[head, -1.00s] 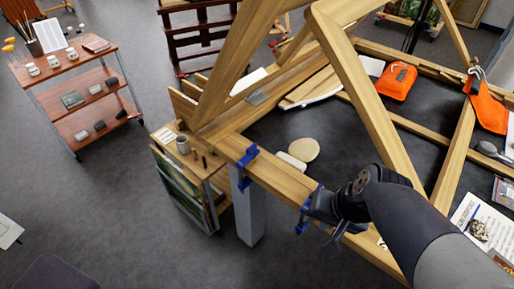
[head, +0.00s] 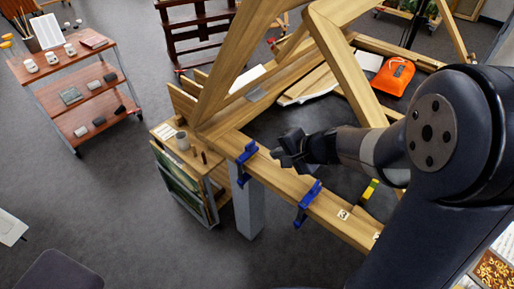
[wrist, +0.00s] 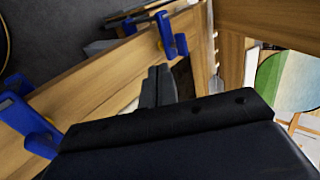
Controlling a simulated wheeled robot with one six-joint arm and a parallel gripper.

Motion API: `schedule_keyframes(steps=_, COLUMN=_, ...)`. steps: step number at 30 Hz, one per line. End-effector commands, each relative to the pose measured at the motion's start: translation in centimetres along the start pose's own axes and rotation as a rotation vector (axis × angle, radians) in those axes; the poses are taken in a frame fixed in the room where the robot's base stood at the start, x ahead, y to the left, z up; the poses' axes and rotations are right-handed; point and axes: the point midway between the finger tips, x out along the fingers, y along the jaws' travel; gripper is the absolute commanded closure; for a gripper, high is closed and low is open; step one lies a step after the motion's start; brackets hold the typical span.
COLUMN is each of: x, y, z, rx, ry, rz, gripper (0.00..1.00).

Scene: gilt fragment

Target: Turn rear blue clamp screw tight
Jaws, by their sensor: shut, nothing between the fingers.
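Two blue clamps grip the wooden beam (head: 345,218). The rear clamp (head: 246,157) sits farther back and left; the front clamp (head: 307,203) is nearer. My gripper (head: 280,153) is shut and empty, just right of the rear clamp and apparently apart from it. In the wrist view, the shut fingers (wrist: 157,82) point up toward a blue clamp (wrist: 172,38), which looks like the rear one. The other clamp (wrist: 28,118) is at the left edge. The rear clamp's screw is hard to make out.
A small wooden stand (head: 185,165) with a grey cup (head: 182,141) is left of the rear clamp. Slanted timbers (head: 345,75) rise behind my gripper. Open floor is at the left.

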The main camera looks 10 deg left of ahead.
Motion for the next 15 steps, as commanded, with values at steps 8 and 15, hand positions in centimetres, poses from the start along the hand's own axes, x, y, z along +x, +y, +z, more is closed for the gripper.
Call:
schedule_keyframes(steps=8, x=4.9, y=0.1, z=0.1, rx=0.0, ry=-0.004, rz=0.002, gripper=1.0)
schedule_keyframes(steps=15, x=7.0, y=-2.2, z=0.0, rx=-0.001, ry=-0.001, rz=0.001, gripper=1.0)
